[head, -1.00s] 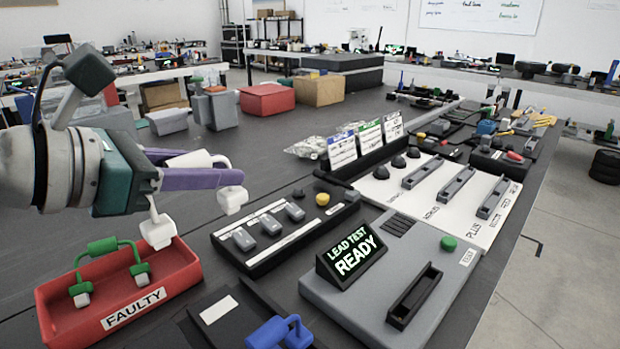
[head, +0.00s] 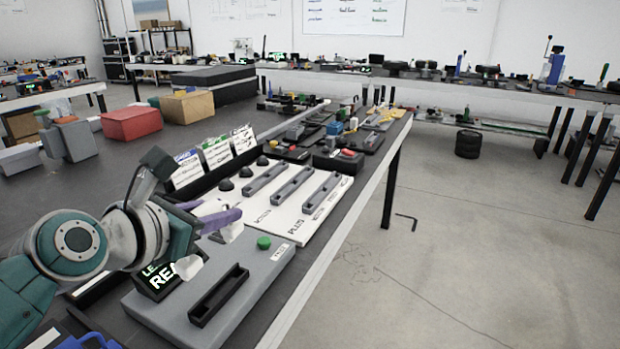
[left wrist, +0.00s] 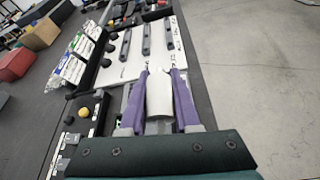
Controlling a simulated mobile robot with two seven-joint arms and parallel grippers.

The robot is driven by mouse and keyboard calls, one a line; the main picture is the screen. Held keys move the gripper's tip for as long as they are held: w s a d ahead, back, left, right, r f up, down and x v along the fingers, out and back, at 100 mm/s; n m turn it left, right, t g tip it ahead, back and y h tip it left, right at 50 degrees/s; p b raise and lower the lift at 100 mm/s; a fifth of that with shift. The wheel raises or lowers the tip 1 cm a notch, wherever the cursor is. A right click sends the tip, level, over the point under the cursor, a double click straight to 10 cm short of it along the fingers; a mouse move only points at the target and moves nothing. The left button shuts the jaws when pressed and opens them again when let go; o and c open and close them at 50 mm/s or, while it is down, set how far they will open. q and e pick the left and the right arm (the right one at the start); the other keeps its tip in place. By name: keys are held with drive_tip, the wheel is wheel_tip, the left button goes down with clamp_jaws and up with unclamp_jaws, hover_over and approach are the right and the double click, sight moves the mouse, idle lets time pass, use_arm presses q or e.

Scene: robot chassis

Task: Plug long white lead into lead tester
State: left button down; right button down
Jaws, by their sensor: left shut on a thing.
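The lead tester is a grey box (head: 265,270) with a black slot (head: 218,295), a green button (head: 264,243) and a small dark screen (head: 155,283) with lit green and white lettering. My left gripper (head: 218,217), with purple fingers, is shut on the long white lead. The lead's white ends show below the fingers, one (head: 189,268) beside the screen and another (head: 229,233) behind it. The gripper is over the back left of the tester, away from the slot. In the left wrist view the white lead (left wrist: 160,98) lies between the fingers (left wrist: 163,75). My right gripper is not visible.
Behind the tester is a white board (head: 300,210) with several long grey slotted holders. A rack of labelled cards (head: 217,153) stands left of it. The table's right edge is close to the tester.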

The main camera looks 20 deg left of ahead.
sight(229, 242)
use_arm(q)
drive_tip(key=shift+w+d+f, duration=0.15)
wheel_tip(229, 242, down, 6)
drive_tip(key=b, duration=0.4)
idle(0.5)
drive_tip(key=shift+p, duration=0.35)
idle(1.6)
drive_tip(key=shift+f+b, duration=1.3)
